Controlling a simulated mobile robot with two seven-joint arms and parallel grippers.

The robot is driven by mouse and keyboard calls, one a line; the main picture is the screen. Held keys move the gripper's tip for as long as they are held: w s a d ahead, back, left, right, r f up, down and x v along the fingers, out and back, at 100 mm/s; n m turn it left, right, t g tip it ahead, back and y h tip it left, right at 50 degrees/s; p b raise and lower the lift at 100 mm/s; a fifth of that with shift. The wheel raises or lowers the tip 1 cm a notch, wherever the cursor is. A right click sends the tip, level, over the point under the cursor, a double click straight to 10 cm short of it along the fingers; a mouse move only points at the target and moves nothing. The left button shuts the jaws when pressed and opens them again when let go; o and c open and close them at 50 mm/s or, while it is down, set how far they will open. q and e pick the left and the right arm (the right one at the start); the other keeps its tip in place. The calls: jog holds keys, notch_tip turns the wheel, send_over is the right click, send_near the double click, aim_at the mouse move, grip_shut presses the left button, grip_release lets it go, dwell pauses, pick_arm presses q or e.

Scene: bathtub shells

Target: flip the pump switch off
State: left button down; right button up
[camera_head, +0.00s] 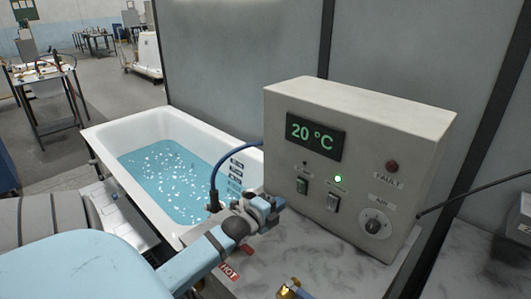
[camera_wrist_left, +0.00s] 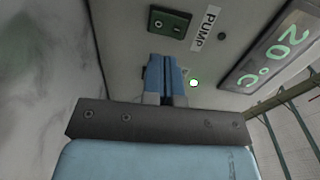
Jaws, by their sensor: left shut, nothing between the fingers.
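A beige control box (camera_head: 362,122) shows 20 °C on its display (camera_head: 315,137). The pump switch (camera_head: 302,186) is the left of two switches on its front; the wrist view shows this switch (camera_wrist_left: 170,24) beside its PUMP label (camera_wrist_left: 202,29). The small lamp by it (camera_wrist_left: 222,36) is dark. The second switch (camera_head: 333,203) has a lit green lamp (camera_head: 337,179). My left gripper (camera_head: 275,207) is shut and empty, left of the switches in the head view. In the wrist view its fingers (camera_wrist_left: 165,75) cover the second switch's area. Contact cannot be told.
A white bathtub (camera_head: 110,128) with blue water and white flecks lies behind my left arm. A dial (camera_head: 375,223) and a dark red fault lamp (camera_head: 392,166) are on the box's right side. A brass fitting (camera_head: 290,290) stands at the front on the marbled counter (camera_head: 330,270).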

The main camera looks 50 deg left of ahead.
pick_arm(q)
jog(key=s, duration=0.6)
jog(key=shift+d+r, duration=0.25)
jog(key=shift+d, duration=0.1)
pick_arm(e)
jog(key=shift+f, duration=0.3)
